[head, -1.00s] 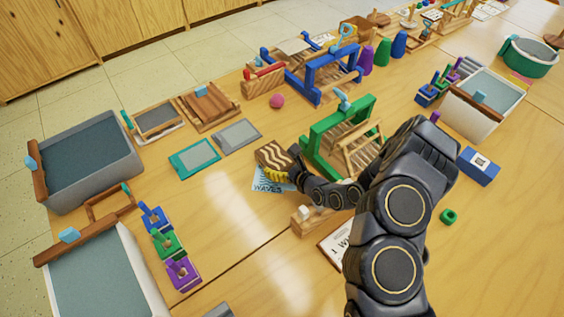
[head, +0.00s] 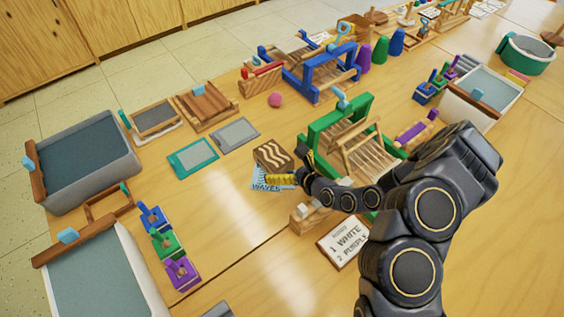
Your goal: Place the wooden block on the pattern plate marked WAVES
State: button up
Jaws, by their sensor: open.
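The wooden block (head: 273,154), brown with pale wavy stripes on its top, sits at the back of the light blue plate marked WAVES (head: 262,187). The block hides the plate's far part, so I cannot tell how fully it lies on it.
A green frame loom (head: 340,135) stands close to the right of my gripper. A wooden piece (head: 305,218) and a white card with writing (head: 343,243) lie in front. Teal (head: 193,158) and grey (head: 235,135) plates lie to the left. The table left of the WAVES plate is clear.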

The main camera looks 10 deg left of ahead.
notch_tip(320, 180, up, 6)
dwell(0.4)
